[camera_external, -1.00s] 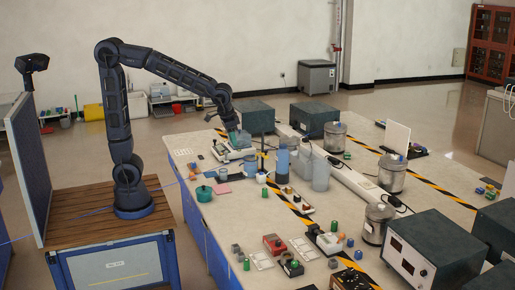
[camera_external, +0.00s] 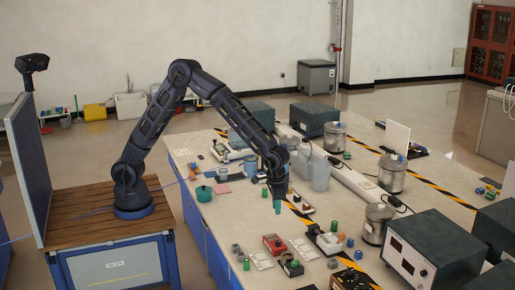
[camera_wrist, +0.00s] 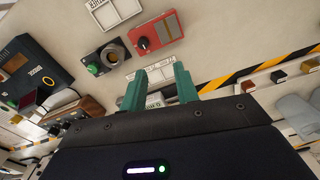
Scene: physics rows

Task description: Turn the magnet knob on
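My gripper (camera_external: 277,207) points down over the bench in the external view. In the wrist view its two green fingers (camera_wrist: 160,70) stand apart with nothing held between them. Ahead of the fingertips is a red box (camera_wrist: 160,29) with a black knob (camera_wrist: 143,44). To its left is a dark unit with a round ring (camera_wrist: 113,52) and a green button (camera_wrist: 93,68). In the external view the red box (camera_external: 273,243) lies nearer the camera than my gripper. I cannot read which unit is marked as the magnet.
Grey cylinders (camera_external: 378,224) and dark instrument boxes (camera_external: 430,255) stand on the right of the bench (camera_external: 225,208). Small units crowd the near side.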

